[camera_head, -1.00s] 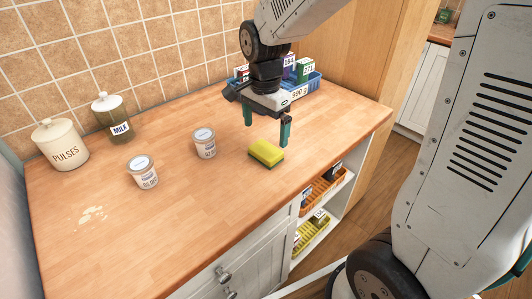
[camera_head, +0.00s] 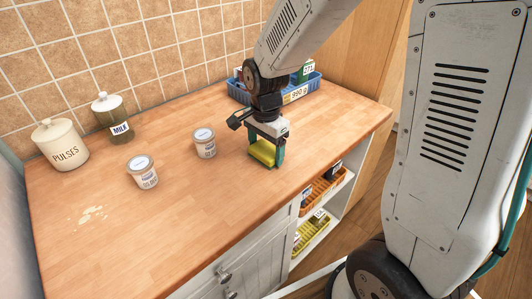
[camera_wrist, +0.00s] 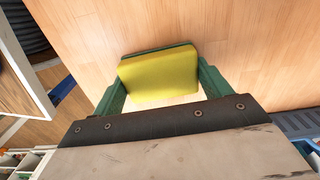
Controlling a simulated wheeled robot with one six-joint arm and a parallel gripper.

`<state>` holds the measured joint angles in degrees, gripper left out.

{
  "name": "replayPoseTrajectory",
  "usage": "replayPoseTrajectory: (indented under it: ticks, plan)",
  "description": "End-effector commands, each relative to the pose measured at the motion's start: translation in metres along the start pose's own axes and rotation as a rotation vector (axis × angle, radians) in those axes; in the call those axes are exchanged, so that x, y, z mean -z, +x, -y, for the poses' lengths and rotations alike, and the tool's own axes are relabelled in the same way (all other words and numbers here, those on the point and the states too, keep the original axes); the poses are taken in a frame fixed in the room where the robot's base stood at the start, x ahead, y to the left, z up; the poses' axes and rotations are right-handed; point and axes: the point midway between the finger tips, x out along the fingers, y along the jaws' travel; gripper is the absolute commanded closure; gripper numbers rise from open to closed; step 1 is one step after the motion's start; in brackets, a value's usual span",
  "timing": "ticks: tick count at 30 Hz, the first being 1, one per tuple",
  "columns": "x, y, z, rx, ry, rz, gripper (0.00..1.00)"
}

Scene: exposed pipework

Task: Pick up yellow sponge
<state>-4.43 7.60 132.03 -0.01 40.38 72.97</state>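The yellow sponge (camera_head: 262,152) with a dark green underside is at the counter's front right. My gripper (camera_head: 266,155) points down over it, with one green finger on each side. In the wrist view the sponge (camera_wrist: 160,75) fills nearly all the space between the fingertips of my gripper (camera_wrist: 160,72). The fingers are at the sponge's two ends. I cannot tell whether they press on it or stand just clear. The sponge looks to be at counter level; its lower edge is partly hidden by a finger.
A pulses canister (camera_head: 60,145) and a milk jar (camera_head: 113,118) stand by the tiles. A blue crate (camera_head: 300,92) is behind. Open shelves (camera_head: 320,205) lie below the counter's right edge.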

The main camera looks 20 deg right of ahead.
Motion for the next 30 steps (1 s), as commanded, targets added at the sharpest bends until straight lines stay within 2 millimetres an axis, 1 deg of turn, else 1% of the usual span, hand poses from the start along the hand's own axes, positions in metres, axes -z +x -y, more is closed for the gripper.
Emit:
replayPoseTrajectory:
  ticks: [7, 10, 14, 18, 21, 25, 30]
  plan:
    - [0.0, -0.001, 0.0, 0.001, 0.0, 0.0, 0.45]
    - [0.0, -0.007, 0.001, 0.003, 0.0, -0.001, 0.45]
    - [0.0, -0.027, 0.001, 0.005, 0.0, -0.001, 0.45]
    - [0.0, -0.057, 0.001, 0.006, 0.0, -0.002, 0.45]
    - [0.0, -0.076, 0.001, 0.005, 0.0, -0.001, 0.45]
    - [0.0, -0.092, 0.001, 0.003, 0.0, -0.001, 0.45]
    - [0.0, -0.101, 0.0, 0.001, 0.0, 0.0, 0.45]
